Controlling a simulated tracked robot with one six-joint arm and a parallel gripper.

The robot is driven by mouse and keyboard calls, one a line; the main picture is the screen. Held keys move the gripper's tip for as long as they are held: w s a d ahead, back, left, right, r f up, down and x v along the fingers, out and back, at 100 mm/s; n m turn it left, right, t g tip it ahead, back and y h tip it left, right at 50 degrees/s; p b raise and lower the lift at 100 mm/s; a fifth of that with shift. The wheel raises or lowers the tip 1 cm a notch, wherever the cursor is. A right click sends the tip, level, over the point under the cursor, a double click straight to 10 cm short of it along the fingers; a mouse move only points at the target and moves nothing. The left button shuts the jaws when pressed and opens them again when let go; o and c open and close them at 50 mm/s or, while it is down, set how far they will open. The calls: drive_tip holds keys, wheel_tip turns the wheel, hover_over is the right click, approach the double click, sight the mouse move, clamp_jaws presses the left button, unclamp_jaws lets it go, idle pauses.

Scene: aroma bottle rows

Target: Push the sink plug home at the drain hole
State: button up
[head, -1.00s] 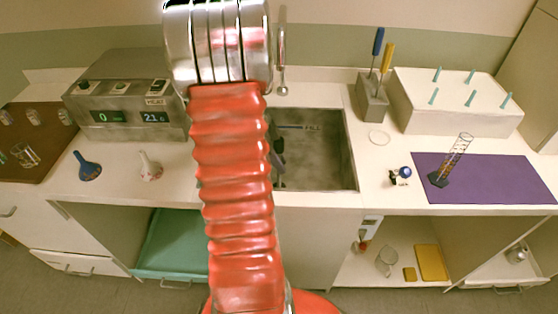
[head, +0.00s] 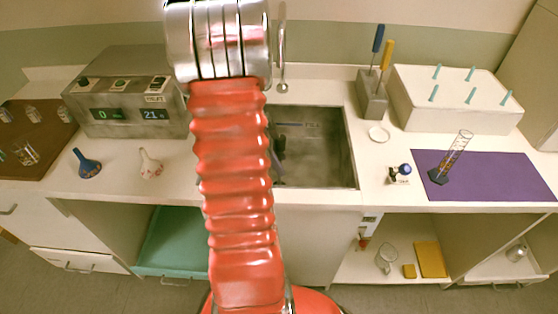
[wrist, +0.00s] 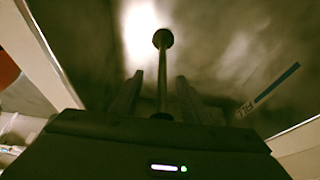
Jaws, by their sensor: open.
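The sink basin (head: 335,145) is grey, with a dark line and "FILL" on its wall. That mark also shows in the wrist view (wrist: 277,83). My gripper (head: 277,170) is down in the basin, mostly hidden behind my red arm. In the wrist view my gripper (wrist: 157,85) has its two dark fingers apart. A thin dark stem lies between them, with a round end (wrist: 163,38) beyond the fingertips. It may be the sink plug, but I cannot tell surely. Gaps show between stem and fingers. The drain hole is not distinguishable.
The faucet (head: 282,60) stands behind the basin.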

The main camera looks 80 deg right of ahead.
drive_tip(key=v, duration=1.3)
drive_tip(key=shift+w+r, duration=0.15)
drive_tip(key=shift+r, duration=0.2)
idle(0.8)
